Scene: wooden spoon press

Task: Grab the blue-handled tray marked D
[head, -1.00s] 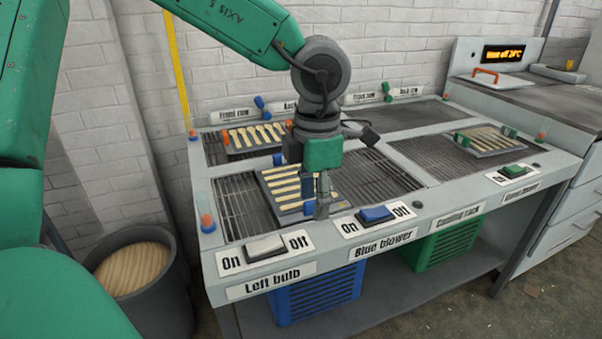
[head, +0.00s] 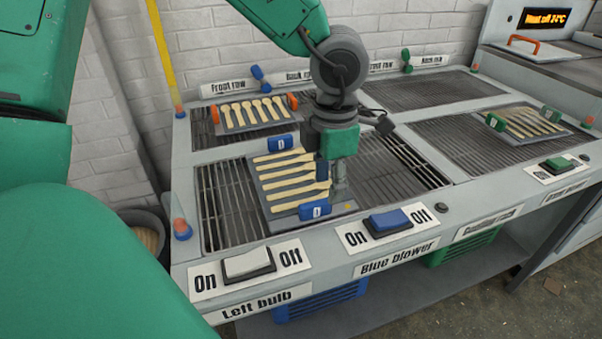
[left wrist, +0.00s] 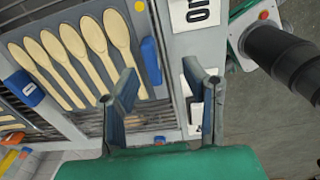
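The blue-handled tray (head: 262,175) lies on the front-left grille and holds several wooden spoons. Its blue handles, each with a white D mark, are at the back (head: 281,142) and front (head: 315,210). In the left wrist view the tray (left wrist: 95,82) is at upper left, with one blue handle (left wrist: 151,60) near the fingertips. My left gripper (head: 335,190) points down over the tray's right side, near the front handle. In the left wrist view its fingers (left wrist: 164,76) are apart with nothing held. Whether a finger touches the tray I cannot tell. My right gripper is not in view.
An orange-handled tray (head: 254,125) of spoons is behind. A green-handled tray (head: 480,132) is on the right grille. A white switch (head: 247,264) and a blue switch (head: 389,222) sit on the front edge. The grille right of the blue-handled tray is clear.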

